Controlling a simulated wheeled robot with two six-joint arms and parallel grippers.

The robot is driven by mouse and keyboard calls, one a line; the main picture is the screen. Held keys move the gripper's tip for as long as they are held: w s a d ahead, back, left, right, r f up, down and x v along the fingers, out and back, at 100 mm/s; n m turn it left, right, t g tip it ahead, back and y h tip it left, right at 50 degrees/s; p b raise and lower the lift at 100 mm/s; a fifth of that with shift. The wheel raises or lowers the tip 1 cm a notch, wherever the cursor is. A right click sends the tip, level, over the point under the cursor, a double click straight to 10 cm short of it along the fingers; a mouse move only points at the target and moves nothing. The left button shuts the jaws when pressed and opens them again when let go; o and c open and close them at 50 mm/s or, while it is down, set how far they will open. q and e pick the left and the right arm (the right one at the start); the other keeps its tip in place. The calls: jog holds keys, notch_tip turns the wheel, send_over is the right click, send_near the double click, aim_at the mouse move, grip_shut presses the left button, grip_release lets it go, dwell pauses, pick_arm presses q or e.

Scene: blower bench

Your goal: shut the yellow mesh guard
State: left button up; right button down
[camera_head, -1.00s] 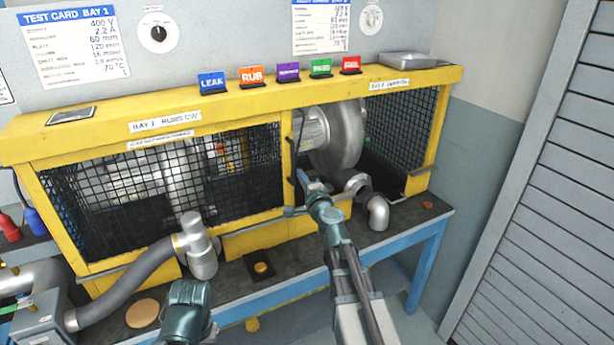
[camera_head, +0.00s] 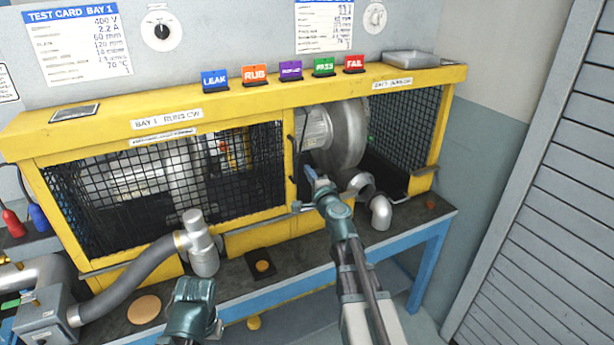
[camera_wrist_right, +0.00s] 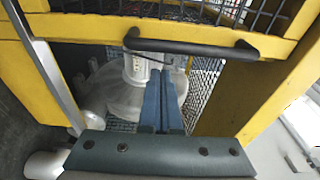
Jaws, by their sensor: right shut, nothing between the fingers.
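The yellow mesh guard (camera_head: 282,170) has a yellow frame and dark mesh and covers the left bay of the bench enclosure. The right bay shows no mesh in front of its blower (camera_head: 345,140). A black bar handle stands on the guard's right edge; this handle (camera_wrist_right: 190,42) crosses the top of the right wrist view. My right gripper (camera_head: 312,174) is shut and empty, with its blue fingertips (camera_wrist_right: 163,75) just beside the handle, on the open-bay side. I cannot tell whether they touch it. My left gripper (camera_head: 192,290) is low in the head view, its fingers hidden.
A metal elbow pipe (camera_head: 381,212) lies before the open bay. Coloured signs (camera_head: 254,76) and a metal tray (camera_head: 410,59) sit on the enclosure top. A grey shutter (camera_head: 540,190) is on the right.

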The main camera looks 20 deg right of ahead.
jog(key=s, duration=0.9)
jog(key=shift+s+d, duration=0.4)
jog(key=s+a+f+n+g+y, duration=0.25)
jog(key=a+f+n, duration=0.2)
jog(key=a, duration=0.45)
jog(key=s+a+f+n+g+y, duration=0.1)
jog(key=a+f+n+g+y, duration=0.25)
jog(key=a+n, duration=0.4)
jog(key=s+a+f+n+g+y, duration=0.2)
jog(key=a+f+n+g, duration=0.15)
jog(key=a, duration=0.65)
jog(key=s+a+f+n+g+h, duration=0.2)
jog(key=s+a+f+n+g, duration=0.25)
jog(key=s+f, duration=0.3)
jog(key=s+d+f+n+g+h, duration=0.1)
jog(key=s+d+g+h, duration=0.1)
jog(key=s+h, duration=0.1)
jog(key=s+d+f+n+g+h, duration=0.1)
jog(key=s+d+f+g+h, duration=0.1)
jog(key=s, duration=0.4)
jog(key=shift+s+d+h, duration=0.25)
jog(key=shift+d+h, duration=0.25)
jog(key=shift+h, duration=0.2)
